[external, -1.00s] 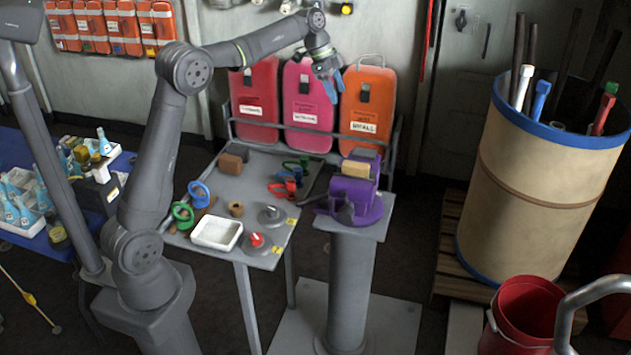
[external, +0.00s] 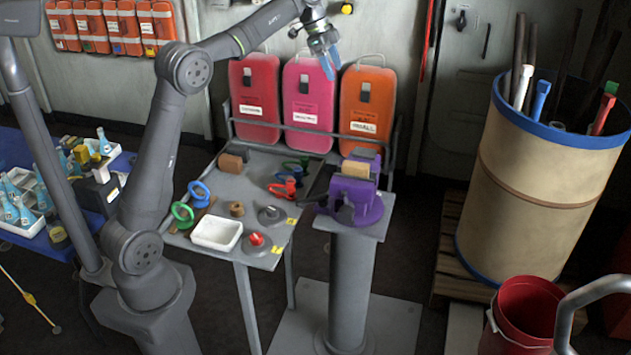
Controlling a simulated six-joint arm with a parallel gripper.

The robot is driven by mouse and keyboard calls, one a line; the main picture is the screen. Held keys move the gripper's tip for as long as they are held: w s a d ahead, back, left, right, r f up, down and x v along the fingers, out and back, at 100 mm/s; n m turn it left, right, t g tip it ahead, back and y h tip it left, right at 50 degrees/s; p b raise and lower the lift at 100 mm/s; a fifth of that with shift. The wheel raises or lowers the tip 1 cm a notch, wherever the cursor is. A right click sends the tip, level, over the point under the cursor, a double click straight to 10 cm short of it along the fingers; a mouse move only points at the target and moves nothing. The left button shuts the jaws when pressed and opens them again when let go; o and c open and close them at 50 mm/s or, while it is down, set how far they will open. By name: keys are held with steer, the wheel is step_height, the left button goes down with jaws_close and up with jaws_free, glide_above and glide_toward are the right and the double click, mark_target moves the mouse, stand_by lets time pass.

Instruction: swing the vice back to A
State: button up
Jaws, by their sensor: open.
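The purple vice (external: 352,200) stands on a grey pedestal (external: 350,275) right of the work table. A tan block (external: 355,169) sits between its jaws at the top. A dark handle bar (external: 317,192) sticks out from its left side. My gripper (external: 328,66) is open and empty, with blue fingertips pointing down. It hangs well above and behind the vice, in front of the gap between the pink and orange cases, touching nothing. Markings on the vice base are too small to read, and I cannot make out the A position.
The grey table (external: 225,257) holds a white tray (external: 217,233), a red-topped knob (external: 257,241), clamps and a brown block (external: 231,162). Upright cases (external: 367,100) line the back rail. A tall barrel (external: 540,190) of rods and a red bucket (external: 522,310) stand at right.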

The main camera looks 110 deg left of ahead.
step_height(320, 180, up, 10)
steer(key=shift+f, duration=0.2)
stand_by(0.5)
steer(key=shift+f, duration=0.15)
stand_by(0.5)
step_height(320, 180, down, 10)
steer(key=shift+f, duration=0.2)
stand_by(0.5)
steer(key=shift+r, duration=0.1)
steer(key=shift+r, duration=5.2)
glide_toward(360, 151)
steer(key=x, duration=0.6)
steer(key=shift+w+f, duration=0.1)
steer(key=shift+f, duration=0.15)
steer(key=shift+a, duration=0.1)
